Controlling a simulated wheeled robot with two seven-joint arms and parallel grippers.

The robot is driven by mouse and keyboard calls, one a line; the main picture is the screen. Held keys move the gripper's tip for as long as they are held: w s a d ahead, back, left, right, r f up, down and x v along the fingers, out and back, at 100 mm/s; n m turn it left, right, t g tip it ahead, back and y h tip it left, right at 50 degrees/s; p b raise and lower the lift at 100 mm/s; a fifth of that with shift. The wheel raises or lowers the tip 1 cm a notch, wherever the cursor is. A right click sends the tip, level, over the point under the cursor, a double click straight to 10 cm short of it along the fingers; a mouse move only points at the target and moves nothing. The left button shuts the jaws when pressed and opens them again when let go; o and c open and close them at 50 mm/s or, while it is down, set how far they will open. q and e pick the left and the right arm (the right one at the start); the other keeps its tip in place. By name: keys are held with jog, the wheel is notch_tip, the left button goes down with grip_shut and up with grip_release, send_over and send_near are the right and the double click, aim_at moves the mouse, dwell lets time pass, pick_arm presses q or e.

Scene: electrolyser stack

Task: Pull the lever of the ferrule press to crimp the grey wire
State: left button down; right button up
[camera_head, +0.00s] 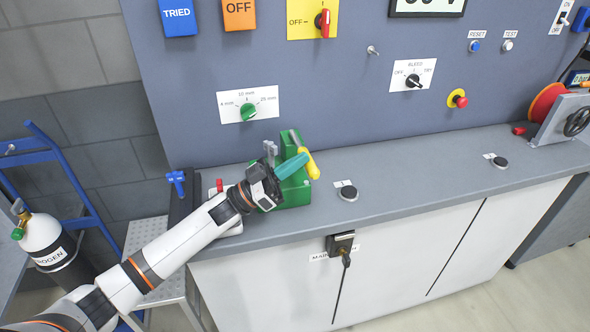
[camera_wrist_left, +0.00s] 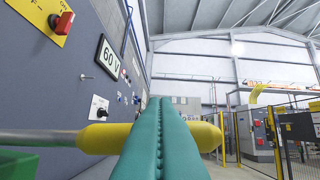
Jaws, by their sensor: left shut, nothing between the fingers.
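The ferrule press (camera_head: 296,188) is a green body on the bench, partly behind my left gripper. Its lever has a metal rod and a yellow handle (camera_head: 311,166). In the wrist view, the rod comes from the left and the yellow handle (camera_wrist_left: 97,138) shows on both sides of my fingers. My left gripper (camera_head: 292,166) has teal fingers shut together with nothing between them. They cross in front of the handle in the wrist view; whether they touch it I cannot tell. I cannot make out the grey wire. My right gripper is not in view.
The panel with a green dial (camera_head: 249,111) rises behind. A white box with a red part (camera_head: 220,185) sits partly behind my left arm.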

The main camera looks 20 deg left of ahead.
pick_arm(q)
notch_tip(320, 180, up, 8)
jog(key=shift+b, duration=0.4)
jog(key=shift+r, duration=0.1)
